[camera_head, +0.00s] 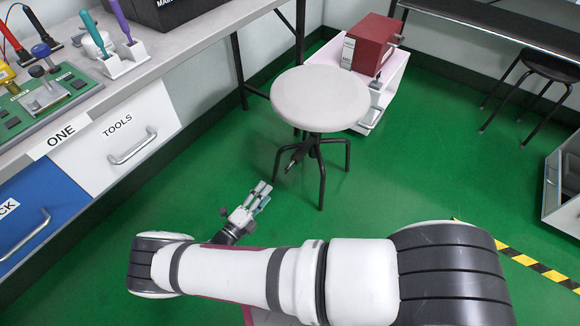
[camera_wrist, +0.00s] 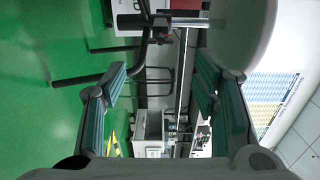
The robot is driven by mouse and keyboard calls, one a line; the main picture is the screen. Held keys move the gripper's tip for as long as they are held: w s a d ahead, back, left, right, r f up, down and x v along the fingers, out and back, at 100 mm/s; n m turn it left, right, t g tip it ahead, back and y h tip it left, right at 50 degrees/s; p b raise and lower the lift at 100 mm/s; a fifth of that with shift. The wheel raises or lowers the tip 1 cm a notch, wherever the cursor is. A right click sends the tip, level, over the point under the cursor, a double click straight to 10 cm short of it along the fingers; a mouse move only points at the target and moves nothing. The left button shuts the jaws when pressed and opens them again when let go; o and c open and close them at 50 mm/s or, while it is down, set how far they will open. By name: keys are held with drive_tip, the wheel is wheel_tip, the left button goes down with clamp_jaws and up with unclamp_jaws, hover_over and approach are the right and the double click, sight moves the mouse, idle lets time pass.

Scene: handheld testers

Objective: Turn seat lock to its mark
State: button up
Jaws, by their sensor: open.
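The stool's round pale seat (camera_head: 320,98) stands upright on dark legs in the head view. The seat lock appears to be the small black piece (camera_head: 292,157) at the stool's hub below the seat; its mark cannot be made out. My gripper (camera_head: 263,192) is low, in front of and left of the stool, apart from it. In the wrist view, turned sideways, my gripper's green-padded fingers (camera_wrist: 161,70) are spread with nothing between them. The seat's underside (camera_wrist: 240,30), metal post (camera_wrist: 190,22) and black hub part (camera_wrist: 158,28) lie beyond the fingertips.
A workbench with drawers (camera_head: 118,140) runs along the left. Behind the stool is a white cabinet (camera_head: 392,90) bearing a red box (camera_head: 370,42). A black stool (camera_head: 550,65) stands at the right. Green floor (camera_head: 420,170) is open around the stool's right side.

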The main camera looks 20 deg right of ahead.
sight(286, 170)
drive_tip(key=b+x, duration=0.2)
drive_tip(key=x, duration=1.1)
drive_tip(key=shift+b, duration=0.35)
drive_tip(key=shift+c, duration=0.2)
clamp_jaws()
drive_tip(key=shift+r, duration=0.15)
